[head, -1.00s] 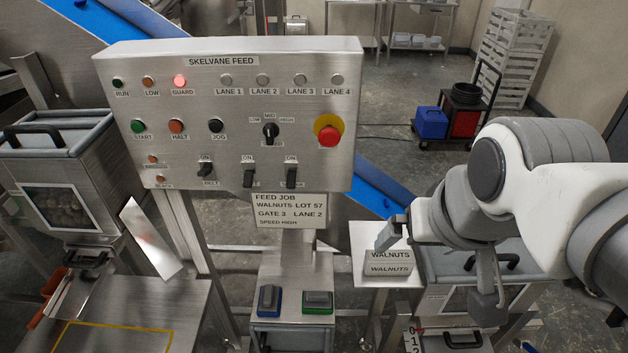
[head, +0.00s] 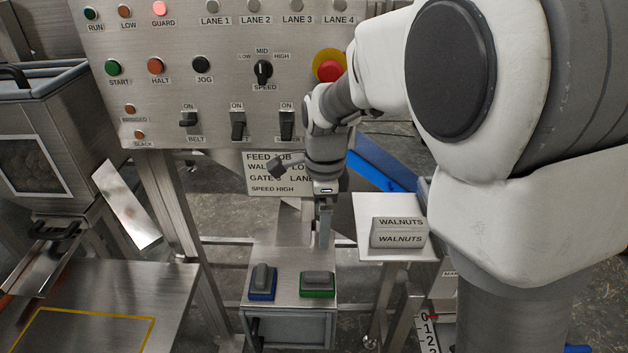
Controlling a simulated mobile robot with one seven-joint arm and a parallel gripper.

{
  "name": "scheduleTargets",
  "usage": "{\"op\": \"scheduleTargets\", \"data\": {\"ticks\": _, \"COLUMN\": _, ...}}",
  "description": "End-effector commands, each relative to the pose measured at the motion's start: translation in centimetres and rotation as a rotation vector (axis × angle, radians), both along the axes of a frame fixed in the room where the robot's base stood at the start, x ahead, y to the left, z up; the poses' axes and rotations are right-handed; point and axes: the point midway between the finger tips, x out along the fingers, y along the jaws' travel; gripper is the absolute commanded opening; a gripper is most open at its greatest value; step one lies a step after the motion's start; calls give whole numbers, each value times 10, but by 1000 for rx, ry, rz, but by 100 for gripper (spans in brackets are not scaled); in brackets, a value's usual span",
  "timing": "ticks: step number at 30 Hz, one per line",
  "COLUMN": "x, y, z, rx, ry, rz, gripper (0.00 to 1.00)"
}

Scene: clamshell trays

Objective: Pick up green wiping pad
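The green wiping pad (head: 317,291) lies on the right side of a small steel stand top, with a grey grip block on its top. A similar blue pad (head: 262,291) lies to its left on the same top. My gripper (head: 323,238) points down above and behind the green pad, clearly apart from it. Its fingers are seen edge-on, so I cannot tell whether they are open or shut. Nothing shows held between them.
The control panel (head: 215,100) stands behind, with switches and a red stop button (head: 330,70) near my arm. A white plate (head: 372,253) with walnuts label blocks (head: 398,233) is to the right. A steel table (head: 60,285) is at left.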

Motion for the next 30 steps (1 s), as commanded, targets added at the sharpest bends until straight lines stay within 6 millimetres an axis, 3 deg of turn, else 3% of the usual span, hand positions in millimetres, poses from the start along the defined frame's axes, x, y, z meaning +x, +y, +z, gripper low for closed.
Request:
{"op": "scheduleTargets", "data": {"ticks": 1, "x": 3, "y": 4, "z": -13, "rx": -7, "ry": 10, "rz": -32, "gripper": 100}}
{"op": "scheduleTargets", "data": {"ticks": 8, "x": 7, "y": 9, "z": -38, "rx": -17, "ry": 25, "rz": -94, "gripper": 100}}
{"op": "scheduleTargets", "data": {"ticks": 21, "x": 6, "y": 8, "z": -129, "rx": -17, "ry": 24, "rz": -91, "gripper": 100}}
{"op": "scheduleTargets", "data": {"ticks": 30, "x": 6, "y": 8, "z": -148, "rx": -16, "ry": 23, "rz": -91, "gripper": 100}}
